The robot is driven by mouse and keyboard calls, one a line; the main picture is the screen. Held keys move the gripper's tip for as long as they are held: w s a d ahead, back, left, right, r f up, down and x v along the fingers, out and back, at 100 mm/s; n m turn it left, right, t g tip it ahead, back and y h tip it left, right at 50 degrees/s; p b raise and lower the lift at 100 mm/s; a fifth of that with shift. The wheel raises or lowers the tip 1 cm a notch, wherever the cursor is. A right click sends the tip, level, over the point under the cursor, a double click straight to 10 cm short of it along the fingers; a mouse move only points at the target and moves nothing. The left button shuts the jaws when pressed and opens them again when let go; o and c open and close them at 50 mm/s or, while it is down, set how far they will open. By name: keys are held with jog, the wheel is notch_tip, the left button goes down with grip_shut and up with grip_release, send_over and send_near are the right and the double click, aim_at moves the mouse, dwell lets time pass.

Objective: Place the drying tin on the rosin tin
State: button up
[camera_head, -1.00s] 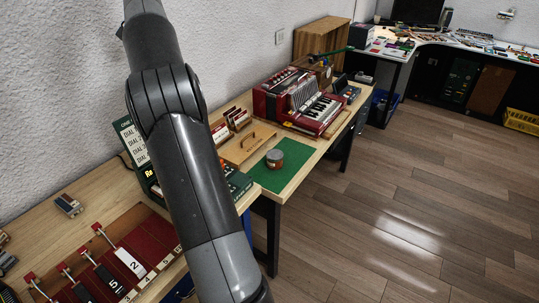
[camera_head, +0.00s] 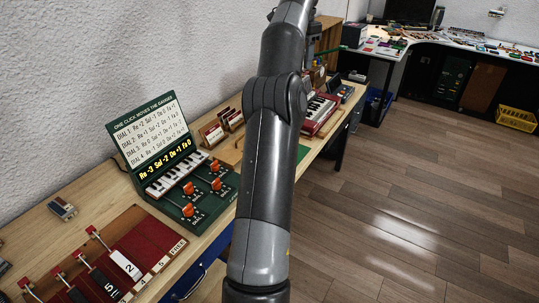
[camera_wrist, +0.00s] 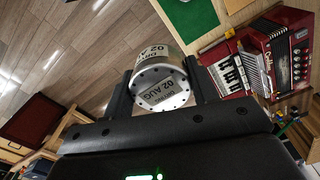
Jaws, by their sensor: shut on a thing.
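The drying tin (camera_wrist: 160,92) is a round silver tin with a label reading "DRYING 02 AUG" and small dots around its rim. My gripper (camera_wrist: 158,80) is shut on it, one finger at each side, and holds it tilted in the wrist view, with floor behind it. The green mat (camera_wrist: 192,22) lies beyond it at the top of the wrist view. At that view's top edge, a small part of a round thing on the mat shows, perhaps the rosin tin. In the head view my arm covers most of the mat (camera_head: 302,152), and the rosin tin cannot be made out.
A red accordion (camera_head: 320,112) stands on the bench behind the mat; it also shows at right in the wrist view (camera_wrist: 285,50). A green dial box (camera_head: 190,185) and a red lever board (camera_head: 125,262) stand nearer along the bench. Open floor lies to the right.

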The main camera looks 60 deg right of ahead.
jog(key=shift+s+d+f, duration=0.1)
jog(key=shift+s+d, duration=0.2)
jog(key=shift+s, duration=0.25)
jog(key=shift+w+a+f, duration=0.1)
jog(key=shift+f, duration=1.15)
notch_tip(320, 180, down, 24)
jog(key=w+f, duration=0.2)
jog(key=w, duration=0.2)
jog(key=w+f, duration=0.5)
jog(key=w, duration=0.2)
jog(key=shift+w+a+f, duration=0.2)
jog(key=shift+w+f, duration=0.1)
jog(key=shift+f, duration=2.05)
